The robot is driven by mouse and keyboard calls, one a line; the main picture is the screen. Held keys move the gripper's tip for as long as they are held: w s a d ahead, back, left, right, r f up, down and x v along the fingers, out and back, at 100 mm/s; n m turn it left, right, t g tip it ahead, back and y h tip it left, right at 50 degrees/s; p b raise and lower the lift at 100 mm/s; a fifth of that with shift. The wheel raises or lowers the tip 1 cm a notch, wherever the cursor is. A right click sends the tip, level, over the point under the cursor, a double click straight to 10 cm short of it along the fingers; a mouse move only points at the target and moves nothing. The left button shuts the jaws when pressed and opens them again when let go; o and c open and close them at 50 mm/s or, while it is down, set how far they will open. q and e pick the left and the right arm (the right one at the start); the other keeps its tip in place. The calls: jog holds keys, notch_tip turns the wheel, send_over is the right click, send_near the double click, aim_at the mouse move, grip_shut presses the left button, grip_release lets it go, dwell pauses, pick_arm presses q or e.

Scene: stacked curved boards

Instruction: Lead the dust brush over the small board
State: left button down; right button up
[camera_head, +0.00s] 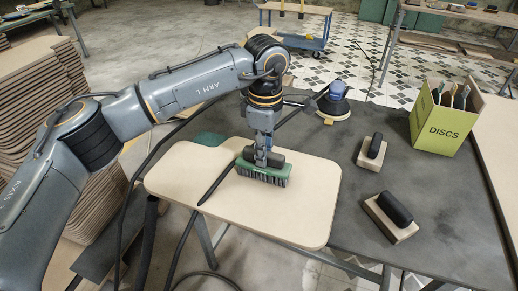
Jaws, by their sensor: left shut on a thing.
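The small board (300,212) is a pale flat panel with rounded corners, lying on the dark table and reaching past its left edge. The dust brush (263,171) has a green body, a dark grip and grey bristles. It stands bristles down on the upper middle of the board. My left gripper (262,158) comes down from above and is shut on the dust brush by its dark grip. The gripper partly hides the grip. My right gripper is not in view.
Two sanding blocks with dark grips (372,150) (392,213) sit right of the board. A sander with a blue top (335,100) stands behind it. A yellow-green DISCS box (440,125) stands at the right. Stacked curved boards (40,90) are at the left.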

pick_arm(q)
jog(key=shift+w+d+p, duration=0.25)
jog(key=shift+w+d, duration=0.05)
jog(key=shift+w, duration=0.5)
jog(key=shift+w+d+p, duration=0.2)
jog(key=shift+w+d, duration=0.05)
jog(key=shift+w, duration=0.5)
jog(key=shift+a, duration=0.1)
jog(key=shift+w+a, duration=0.25)
jog(key=shift+a, duration=0.45)
jog(key=shift+w+a, duration=0.25)
jog(key=shift+a, duration=0.45)
jog(key=shift+f, duration=0.1)
jog(key=shift+w+a, duration=0.3)
jog(key=shift+a, duration=0.45)
jog(key=shift+w+a, duration=0.25)
jog(key=shift+a, duration=0.5)
